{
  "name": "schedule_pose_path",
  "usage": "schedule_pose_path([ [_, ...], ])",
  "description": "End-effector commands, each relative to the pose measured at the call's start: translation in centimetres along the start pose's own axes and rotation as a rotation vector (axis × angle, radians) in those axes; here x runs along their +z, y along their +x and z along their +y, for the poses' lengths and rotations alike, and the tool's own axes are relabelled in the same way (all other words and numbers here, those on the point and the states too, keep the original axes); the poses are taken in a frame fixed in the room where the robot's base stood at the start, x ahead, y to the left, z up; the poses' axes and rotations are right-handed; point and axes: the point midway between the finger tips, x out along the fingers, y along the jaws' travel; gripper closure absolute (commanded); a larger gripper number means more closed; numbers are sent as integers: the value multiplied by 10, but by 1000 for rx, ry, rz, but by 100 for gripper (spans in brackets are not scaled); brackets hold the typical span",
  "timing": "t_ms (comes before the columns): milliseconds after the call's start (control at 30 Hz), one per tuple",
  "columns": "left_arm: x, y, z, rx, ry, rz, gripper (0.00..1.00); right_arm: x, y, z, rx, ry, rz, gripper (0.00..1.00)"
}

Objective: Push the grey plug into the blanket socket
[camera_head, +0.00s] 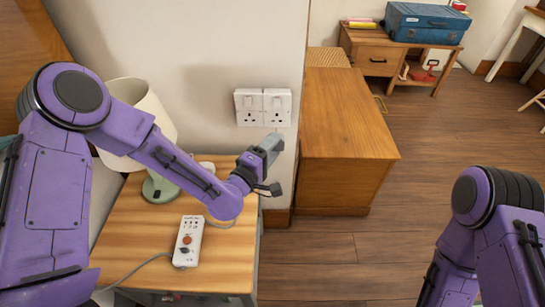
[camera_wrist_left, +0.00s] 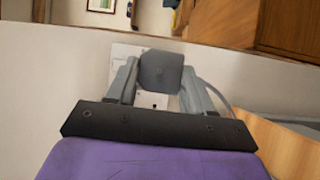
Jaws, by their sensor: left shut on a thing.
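A white double wall socket (camera_head: 263,107) is on the pale wall above the bedside table; I cannot tell which outlet is the blanket socket. My left gripper (camera_head: 268,150) is just below and slightly right of it. In the left wrist view, the left gripper (camera_wrist_left: 160,92) is shut on the grey plug (camera_wrist_left: 162,70), between its two fingers. Part of the white socket plate (camera_wrist_left: 127,50) shows behind the plug. The plug's pins are hidden, and I cannot tell whether it touches the plate. My right gripper is out of view.
The wooden bedside table (camera_head: 225,270) holds a lamp (camera_head: 150,110) and a white controller (camera_head: 188,241) with a cable. A wooden cabinet (camera_head: 345,130) stands right of the socket. A blue case (camera_head: 425,22) lies on a desk farther back.

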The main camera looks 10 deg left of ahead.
Motion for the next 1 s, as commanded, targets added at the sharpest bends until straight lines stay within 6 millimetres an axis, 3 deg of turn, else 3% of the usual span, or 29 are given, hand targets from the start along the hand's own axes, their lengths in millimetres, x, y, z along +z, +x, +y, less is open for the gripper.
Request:
schedule_pose_path([
  [367,4,-2,-1,29,-40,-16,74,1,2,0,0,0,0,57],
  [533,6,-5,3,5,-47,-21,74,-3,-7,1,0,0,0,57],
  [1000,-21,38,-2,8,-44,-20,74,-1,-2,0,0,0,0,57],
])
